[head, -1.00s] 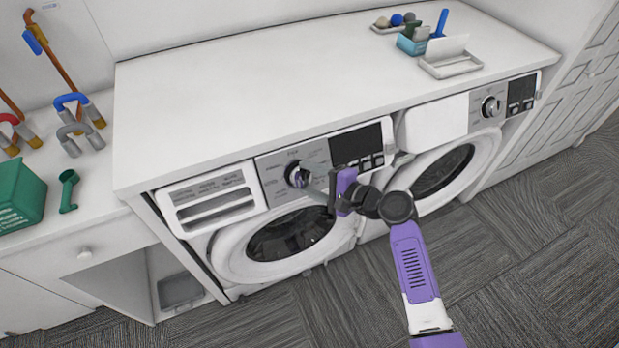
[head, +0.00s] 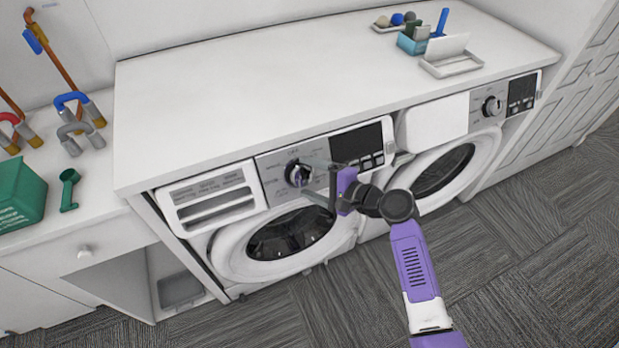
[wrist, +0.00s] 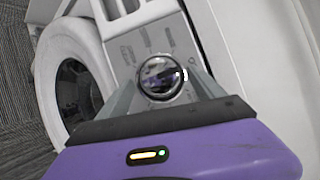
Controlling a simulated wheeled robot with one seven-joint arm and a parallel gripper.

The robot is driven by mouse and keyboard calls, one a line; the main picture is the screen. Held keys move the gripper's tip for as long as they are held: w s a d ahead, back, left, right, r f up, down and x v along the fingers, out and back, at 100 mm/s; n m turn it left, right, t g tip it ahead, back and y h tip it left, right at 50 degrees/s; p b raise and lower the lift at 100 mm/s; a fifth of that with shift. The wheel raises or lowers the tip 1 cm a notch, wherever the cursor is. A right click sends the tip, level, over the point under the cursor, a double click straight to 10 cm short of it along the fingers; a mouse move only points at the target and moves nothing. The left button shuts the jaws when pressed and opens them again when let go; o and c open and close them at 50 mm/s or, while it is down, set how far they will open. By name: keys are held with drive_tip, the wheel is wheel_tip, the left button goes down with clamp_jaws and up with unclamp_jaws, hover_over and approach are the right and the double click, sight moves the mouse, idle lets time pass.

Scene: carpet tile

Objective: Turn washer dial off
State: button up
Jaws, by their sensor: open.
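The left washer (head: 222,248) has a round dark and chrome dial (head: 298,173) on its grey control panel, left of the black display. My gripper (head: 312,180) is at the panel, its fingers pointing left toward the dial. In the wrist view the dial (wrist: 161,77) shows between the two grey fingers of my gripper (wrist: 163,85), which are spread open on either side of it. I cannot tell whether a finger touches the dial.
A second machine with its own dial (head: 492,105) stands on the right. A white countertop (head: 270,90) overhangs both machines just above the panels. The detergent drawer (head: 212,198) is left of the dial. Carpet floor (head: 520,230) in front is clear.

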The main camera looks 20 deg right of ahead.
drive_tip(key=v, duration=0.7)
drive_tip(key=shift+s+d+b, duration=0.2)
drive_tip(key=shift+s+b, duration=0.1)
drive_tip(key=shift+b, duration=0.15)
drive_tip(key=shift+r, duration=0.1)
drive_tip(key=d+r+n+t+h, duration=0.2)
drive_tip(key=d+h, duration=0.3)
drive_tip(key=d, duration=0.1)
drive_tip(key=s+n+h, duration=0.4)
drive_tip(key=s, duration=0.6)
drive_tip(key=s+a+r+n, duration=0.1)
drive_tip(key=s+a+n, duration=0.2)
drive_tip(key=s, duration=0.5)
drive_tip(key=s+a+r+n+y+b, duration=0.1)
drive_tip(key=s+a+r+n, duration=0.1)
drive_tip(key=s, duration=0.7)
drive_tip(key=s+a+r+n+y, duration=0.1)
drive_tip(key=s+a+r+n, duration=0.1)
drive_tip(key=s+a+n, duration=0.3)
drive_tip(key=s+a, duration=0.1)
drive_tip(key=s, duration=0.3)
drive_tip(key=shift+s, duration=0.2)
